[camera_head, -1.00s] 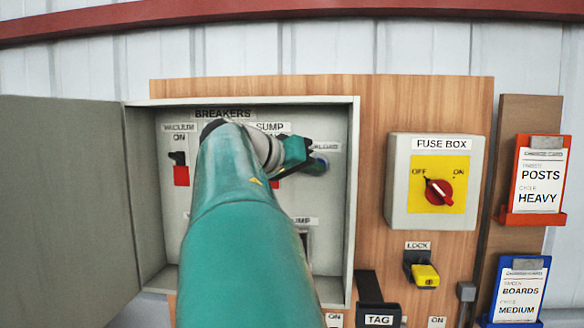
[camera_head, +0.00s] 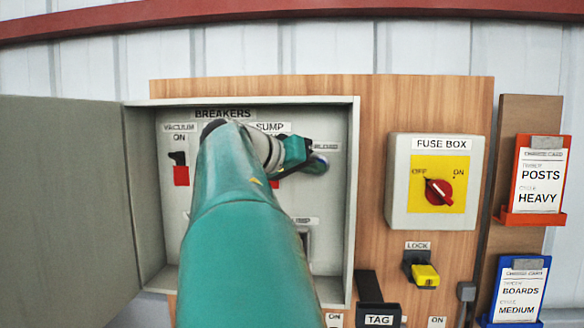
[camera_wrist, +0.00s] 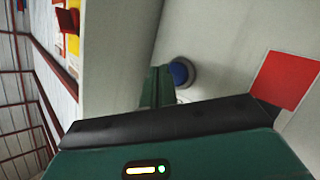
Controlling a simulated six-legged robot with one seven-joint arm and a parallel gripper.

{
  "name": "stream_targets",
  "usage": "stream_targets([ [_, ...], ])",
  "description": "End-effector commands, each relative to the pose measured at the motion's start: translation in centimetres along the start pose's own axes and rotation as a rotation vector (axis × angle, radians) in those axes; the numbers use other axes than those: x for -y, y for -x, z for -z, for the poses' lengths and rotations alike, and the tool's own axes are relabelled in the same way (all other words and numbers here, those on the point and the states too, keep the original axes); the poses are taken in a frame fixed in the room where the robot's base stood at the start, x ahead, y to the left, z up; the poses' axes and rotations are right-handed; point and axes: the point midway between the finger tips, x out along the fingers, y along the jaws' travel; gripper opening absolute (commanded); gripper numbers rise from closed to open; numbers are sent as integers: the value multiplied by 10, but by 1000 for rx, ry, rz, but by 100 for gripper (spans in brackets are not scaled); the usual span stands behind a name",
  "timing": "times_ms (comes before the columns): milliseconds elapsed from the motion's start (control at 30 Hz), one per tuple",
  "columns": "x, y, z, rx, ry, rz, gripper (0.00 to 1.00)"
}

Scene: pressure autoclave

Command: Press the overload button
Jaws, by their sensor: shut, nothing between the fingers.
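The breaker cabinet (camera_head: 353,200) stands open on the wooden panel. Inside it, at the right, the blue round overload button (camera_head: 319,163) shows beside my gripper (camera_head: 302,166), under a small label that is partly covered. In the wrist view the blue button (camera_wrist: 181,73) sits in a grey ring on the cabinet's back wall. My shut, empty gripper (camera_wrist: 157,86) points at the wall just left of the button there, with its dark green fingers overlapping the ring's edge. I cannot tell whether the fingertips touch the button.
The cabinet door (camera_head: 65,210) is swung open at the left. A red vacuum breaker switch (camera_head: 181,175) is inside at the left. The fuse box (camera_head: 436,205), the yellow lock switch (camera_head: 425,275) and card holders (camera_head: 530,219) are to the right. My arm hides the cabinet's middle.

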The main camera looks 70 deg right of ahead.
Motion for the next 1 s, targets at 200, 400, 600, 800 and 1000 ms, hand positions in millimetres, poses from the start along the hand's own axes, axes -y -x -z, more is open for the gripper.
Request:
stream_targets([
  [200, 4, -5, 4, -1, 0, -1, 0],
  [400, 4, -6, 4, 0, 0, 0, 0],
  [600, 4, -6, 4, 0, 0, 0, 0],
  [800, 5, -7, 5, 0, 0, -1, 0],
  [1000, 6, -9, 6, 1, 0, -1, 0],
])
